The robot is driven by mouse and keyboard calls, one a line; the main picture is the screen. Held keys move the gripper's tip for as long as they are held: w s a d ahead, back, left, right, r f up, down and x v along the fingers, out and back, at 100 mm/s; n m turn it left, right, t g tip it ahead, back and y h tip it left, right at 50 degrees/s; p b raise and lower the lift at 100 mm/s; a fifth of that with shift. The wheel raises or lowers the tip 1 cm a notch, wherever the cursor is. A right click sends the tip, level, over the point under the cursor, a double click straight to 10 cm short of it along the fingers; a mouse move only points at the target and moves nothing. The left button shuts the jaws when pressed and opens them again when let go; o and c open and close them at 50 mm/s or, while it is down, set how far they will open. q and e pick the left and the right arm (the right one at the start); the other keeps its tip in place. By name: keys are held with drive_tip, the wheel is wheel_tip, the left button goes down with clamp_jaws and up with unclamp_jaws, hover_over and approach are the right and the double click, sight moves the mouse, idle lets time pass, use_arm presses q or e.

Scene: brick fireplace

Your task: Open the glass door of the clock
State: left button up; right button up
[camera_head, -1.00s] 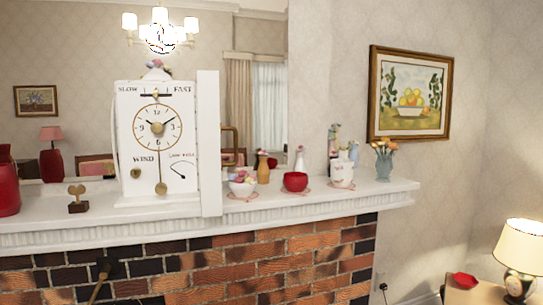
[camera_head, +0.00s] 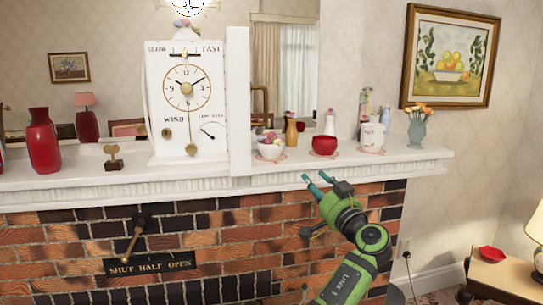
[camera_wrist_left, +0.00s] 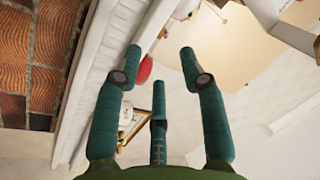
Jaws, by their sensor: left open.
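The white clock (camera_head: 186,105) stands upright on the mantel, with a round dial, a pendulum and lettering on its front. A tall white panel (camera_head: 238,105) stands upright along its right side. I cannot tell whether this panel is the glass door seen edge-on; no glass is discernible over the dial. My left gripper (camera_head: 314,179) is open and empty, in front of the mantel edge, right of and below the clock and apart from it. Its spread green fingers also show in the left wrist view (camera_wrist_left: 160,56), where the clock is not recognisable. My right gripper is out of view.
The white mantel (camera_head: 80,186) runs above the brick fireplace. Right of the clock stand a bowl of coloured balls (camera_head: 270,149), a red bowl (camera_head: 324,145) and a white mug (camera_head: 372,137). A winding key (camera_head: 113,158) and red vase (camera_head: 43,140) stand left.

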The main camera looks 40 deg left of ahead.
sight(245, 101)
use_arm(q)
drive_tip(key=s+r+n+g+y, duration=0.25)
drive_tip(key=s+r+n, duration=0.25)
drive_tip(key=r, duration=0.4)
drive_tip(key=s+r+n+g+y, duration=0.2)
drive_tip(key=s+r+n+g, duration=0.25)
drive_tip(key=r, duration=0.35)
drive_tip(key=s+p+x, duration=0.1)
drive_tip(key=p+x, duration=0.2)
drive_tip(key=x, duration=0.4)
drive_tip(key=shift+a+r+p, duration=0.3)
drive_tip(key=shift+a+p, duration=0.1)
drive_tip(key=shift+w, duration=0.15)
clamp_jaws()
